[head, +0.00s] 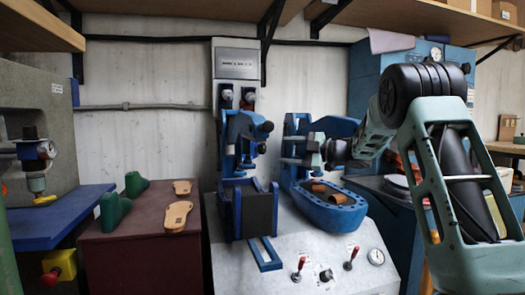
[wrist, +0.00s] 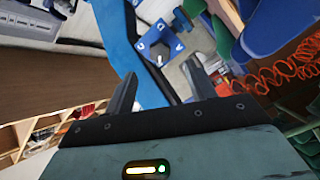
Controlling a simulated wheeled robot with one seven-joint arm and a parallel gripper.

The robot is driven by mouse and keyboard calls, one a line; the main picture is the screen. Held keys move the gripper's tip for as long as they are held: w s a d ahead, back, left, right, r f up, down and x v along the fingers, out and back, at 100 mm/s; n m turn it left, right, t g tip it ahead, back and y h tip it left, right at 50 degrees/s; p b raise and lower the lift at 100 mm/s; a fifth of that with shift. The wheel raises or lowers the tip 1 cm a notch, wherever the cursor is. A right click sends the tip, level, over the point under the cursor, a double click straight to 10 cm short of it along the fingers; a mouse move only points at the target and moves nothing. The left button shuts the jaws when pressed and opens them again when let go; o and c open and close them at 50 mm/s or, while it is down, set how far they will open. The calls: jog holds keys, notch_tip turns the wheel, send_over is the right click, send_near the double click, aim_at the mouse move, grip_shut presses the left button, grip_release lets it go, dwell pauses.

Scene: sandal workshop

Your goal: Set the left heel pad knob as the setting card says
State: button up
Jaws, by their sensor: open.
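My gripper (head: 303,152) is in front of the right blue press head (head: 297,127), to the right of the left blue press head (head: 238,135). In the wrist view my gripper (wrist: 162,88) is open, its dark fingers apart with nothing held.
A blue oval tray (head: 330,215) with brown pieces sits below my gripper. A maroon table (head: 140,255) with green lasts stands left.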

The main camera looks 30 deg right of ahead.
aim_at(265, 149)
jog(key=x, duration=0.9)
jog(key=shift+w+a, duration=0.15)
jog(key=shift+c, duration=0.3)
jog(key=c, duration=0.9)
